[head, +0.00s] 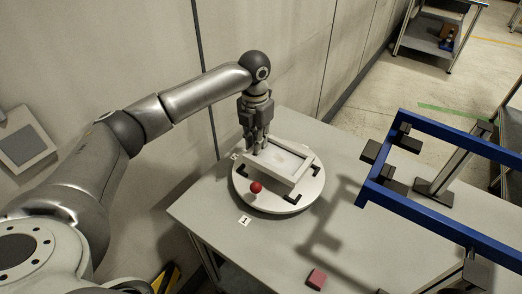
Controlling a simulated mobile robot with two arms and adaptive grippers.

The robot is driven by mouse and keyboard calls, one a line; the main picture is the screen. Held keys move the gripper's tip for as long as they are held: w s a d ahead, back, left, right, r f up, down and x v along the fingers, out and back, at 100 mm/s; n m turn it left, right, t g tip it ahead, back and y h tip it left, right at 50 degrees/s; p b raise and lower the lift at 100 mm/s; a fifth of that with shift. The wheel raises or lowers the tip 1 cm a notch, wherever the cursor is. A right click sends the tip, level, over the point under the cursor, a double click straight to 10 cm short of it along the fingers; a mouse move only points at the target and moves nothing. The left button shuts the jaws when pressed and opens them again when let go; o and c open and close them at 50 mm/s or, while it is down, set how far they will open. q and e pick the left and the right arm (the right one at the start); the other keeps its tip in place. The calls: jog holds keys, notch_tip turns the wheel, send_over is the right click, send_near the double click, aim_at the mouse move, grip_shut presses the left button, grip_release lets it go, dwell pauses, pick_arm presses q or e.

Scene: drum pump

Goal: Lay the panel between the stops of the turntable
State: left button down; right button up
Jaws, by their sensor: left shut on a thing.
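The panel is pale and rectangular, with a raised rim. It is over the round, light turntable (276,206); I cannot tell whether it rests on it or hangs just above. Black corner stops show on the turntable, one at the front (296,198) and one at the right (317,170). A red ball (256,187) is at the turntable's front left. The gripper and panel hide part of the turntable's back. My right gripper is not in view.
The turntable stands on a grey table (220,216) with a label "1" (244,220). A pink block (316,278) lies near the front. A blue frame (410,208) with dark pads stands over the right side. A wall runs behind the table on the left.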

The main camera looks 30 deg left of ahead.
pick_arm(q)
jog(key=shift+w+f, duration=0.15)
jog(key=shift+f, duration=0.55)
notch_tip(320, 180, down, 2)
jog(key=shift+f+p, duration=0.15)
jog(key=shift+p, duration=0.2)
jog(key=shift+f, duration=0.3)
jog(key=c, duration=1.7)
grip_release()
jog(key=shift+o, duration=1.3)
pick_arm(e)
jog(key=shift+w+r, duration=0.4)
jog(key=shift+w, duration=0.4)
pick_arm(q)
notch_tip(320, 180, up, 12)
jog(key=shift+r+b, duration=0.1)
jog(key=shift+b, duration=1)
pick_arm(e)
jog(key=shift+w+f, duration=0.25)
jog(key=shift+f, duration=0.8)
